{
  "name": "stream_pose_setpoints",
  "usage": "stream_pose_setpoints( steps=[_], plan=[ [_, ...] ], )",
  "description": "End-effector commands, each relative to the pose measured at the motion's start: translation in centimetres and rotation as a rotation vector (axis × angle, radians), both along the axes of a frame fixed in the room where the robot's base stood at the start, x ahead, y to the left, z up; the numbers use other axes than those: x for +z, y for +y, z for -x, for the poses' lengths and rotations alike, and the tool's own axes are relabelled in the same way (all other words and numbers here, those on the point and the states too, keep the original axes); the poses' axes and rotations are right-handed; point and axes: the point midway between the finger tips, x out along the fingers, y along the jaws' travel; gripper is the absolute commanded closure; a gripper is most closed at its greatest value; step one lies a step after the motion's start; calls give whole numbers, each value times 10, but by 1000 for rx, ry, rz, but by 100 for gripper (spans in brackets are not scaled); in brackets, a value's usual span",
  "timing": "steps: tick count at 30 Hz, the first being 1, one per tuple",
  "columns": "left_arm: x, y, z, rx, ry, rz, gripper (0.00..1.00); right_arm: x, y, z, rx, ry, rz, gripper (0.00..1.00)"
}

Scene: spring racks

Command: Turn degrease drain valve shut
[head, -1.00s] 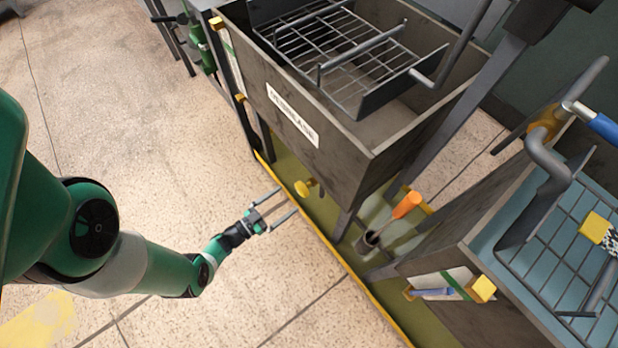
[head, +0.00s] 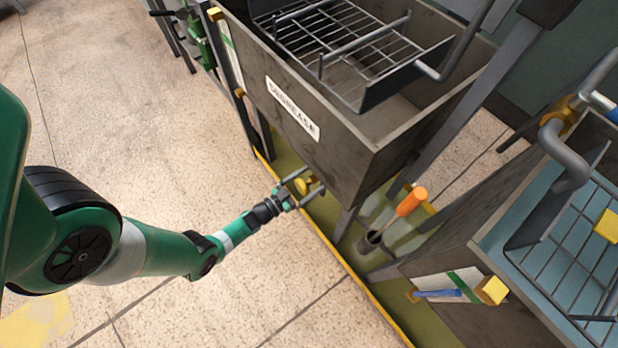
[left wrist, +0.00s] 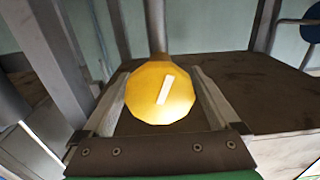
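The degrease tank (head: 335,140) is a dark metal tank with a white DEGREASE label (head: 293,110) on its front wall. Its drain valve has a yellow knob (head: 306,184) low under the front wall. In the left wrist view the round yellow knob (left wrist: 160,95) carries a slanted white mark and sits between the two fingers. My left gripper (head: 308,188) is open around the knob, one finger on each side; a gap shows beside the knob, at least on its right. My right gripper is not in view.
A wire rack (head: 350,50) hangs in the degrease tank. A yellow-edged green tray (head: 325,214) lies below. An orange-handled tool (head: 411,202) stands in a dark cup (head: 370,243) to the right. A second tank (head: 470,240) with blue liquid is at the right.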

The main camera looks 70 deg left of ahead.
Motion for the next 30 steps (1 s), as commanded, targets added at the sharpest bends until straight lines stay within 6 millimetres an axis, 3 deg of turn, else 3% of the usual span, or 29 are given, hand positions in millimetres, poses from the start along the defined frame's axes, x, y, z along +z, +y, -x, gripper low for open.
stream_pose_setpoints(
  steps=[1, 9, 12, 22, 30],
  plan=[
    [0, 0, 0, 0, 0, 0, 16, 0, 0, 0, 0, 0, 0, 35],
    [0, 0, 1, 0, 0, 0, 65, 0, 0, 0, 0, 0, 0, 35],
    [0, 0, 1, 0, 0, 0, 79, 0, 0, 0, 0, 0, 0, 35],
    [-1, -1, 0, 0, 15, -47, 79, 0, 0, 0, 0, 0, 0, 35],
    [-1, -2, 0, 0, 63, -202, 79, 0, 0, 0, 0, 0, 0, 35]
  ],
)
